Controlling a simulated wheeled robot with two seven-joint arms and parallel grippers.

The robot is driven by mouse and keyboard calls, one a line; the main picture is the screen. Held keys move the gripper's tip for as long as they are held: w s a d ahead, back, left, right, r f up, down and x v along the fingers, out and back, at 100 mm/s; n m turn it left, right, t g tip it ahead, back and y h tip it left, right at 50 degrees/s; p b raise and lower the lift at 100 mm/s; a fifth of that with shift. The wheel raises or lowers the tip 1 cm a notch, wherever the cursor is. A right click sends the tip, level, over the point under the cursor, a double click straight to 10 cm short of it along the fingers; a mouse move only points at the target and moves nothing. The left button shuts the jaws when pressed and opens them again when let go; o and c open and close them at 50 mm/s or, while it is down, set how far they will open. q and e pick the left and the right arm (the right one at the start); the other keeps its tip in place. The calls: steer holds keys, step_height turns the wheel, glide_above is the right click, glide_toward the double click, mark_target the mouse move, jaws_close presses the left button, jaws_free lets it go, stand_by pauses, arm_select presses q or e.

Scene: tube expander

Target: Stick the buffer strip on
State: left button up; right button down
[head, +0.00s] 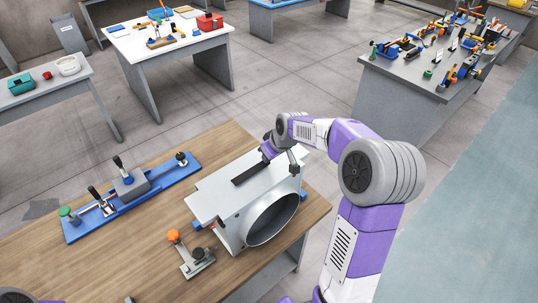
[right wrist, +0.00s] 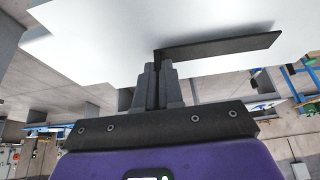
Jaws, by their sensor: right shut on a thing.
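The buffer strip is a thin black bar (head: 249,174), also seen in the right wrist view (right wrist: 225,47). It lies along the flat top of a pale grey metal housing (head: 218,196) with a large round opening. I cannot tell whether the strip touches the top or hovers just above it. My right gripper (head: 267,157) is over the housing's top. In the right wrist view, my right gripper (right wrist: 160,68) is shut on one end of the strip, which sticks out to the right. My left gripper is not in view.
The wooden table (head: 130,262) also holds a blue clamping fixture (head: 135,188) at left and a small clamp with an orange knob (head: 190,258) before the housing. Other benches with tools (head: 418,68) stand behind.

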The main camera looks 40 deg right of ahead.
steer(key=shift+f+b, duration=0.4)
steer(key=shift+f, duration=0.1)
stand_by(0.9)
steer(key=c, duration=1.2)
jaws_free()
steer(key=shift+r, duration=0.1)
steer(key=v, duration=0.7)
steer(key=shift+s+r, duration=0.15)
steer(key=shift+r, duration=0.05)
